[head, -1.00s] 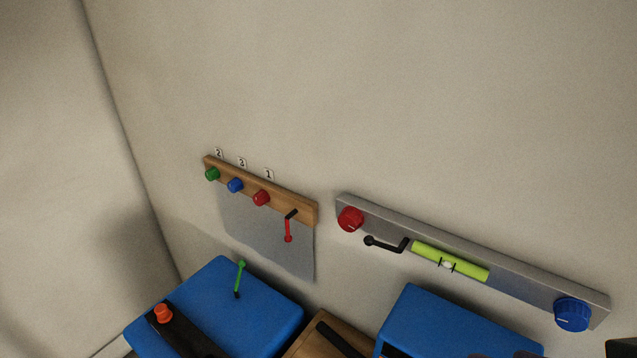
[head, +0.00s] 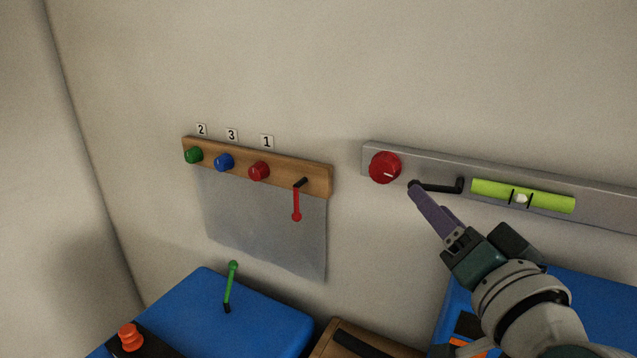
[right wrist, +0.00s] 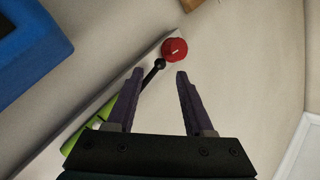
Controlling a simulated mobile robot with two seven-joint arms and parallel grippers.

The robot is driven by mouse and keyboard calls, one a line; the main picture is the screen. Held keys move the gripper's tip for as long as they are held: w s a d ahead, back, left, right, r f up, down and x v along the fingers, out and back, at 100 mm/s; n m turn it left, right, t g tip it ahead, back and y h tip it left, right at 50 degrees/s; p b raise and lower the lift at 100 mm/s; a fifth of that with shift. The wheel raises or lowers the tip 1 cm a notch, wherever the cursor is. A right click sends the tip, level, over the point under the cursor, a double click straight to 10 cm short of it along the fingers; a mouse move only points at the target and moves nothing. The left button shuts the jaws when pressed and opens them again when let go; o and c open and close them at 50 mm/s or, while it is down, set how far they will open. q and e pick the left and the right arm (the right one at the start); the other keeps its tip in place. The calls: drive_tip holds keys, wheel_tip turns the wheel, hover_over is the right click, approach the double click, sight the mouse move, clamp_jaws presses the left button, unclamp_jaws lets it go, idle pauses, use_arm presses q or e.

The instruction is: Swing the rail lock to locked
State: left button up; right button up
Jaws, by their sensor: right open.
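A grey rail (head: 626,204) is fixed to the wall. It bears a black crank-like lever (head: 440,188), which lies nearly level with its knobbed end to the left. My right gripper (head: 415,189) reaches up from the lower right, its purple fingertips at the knobbed end in the head view. In the right wrist view, my right gripper (right wrist: 160,74) is open, with the lever's black knob (right wrist: 159,63) showing between and just beyond the fingertips. Contact cannot be told. My left gripper is not in view.
A red dial (head: 385,167) and a green spirit level (head: 522,196) flank the lever on the rail. Blue boxes (head: 225,300) stand below.

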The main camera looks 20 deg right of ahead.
sight(434, 188)
drive_tip(key=x, duration=0.5)
clamp_jaws()
idle(0.3)
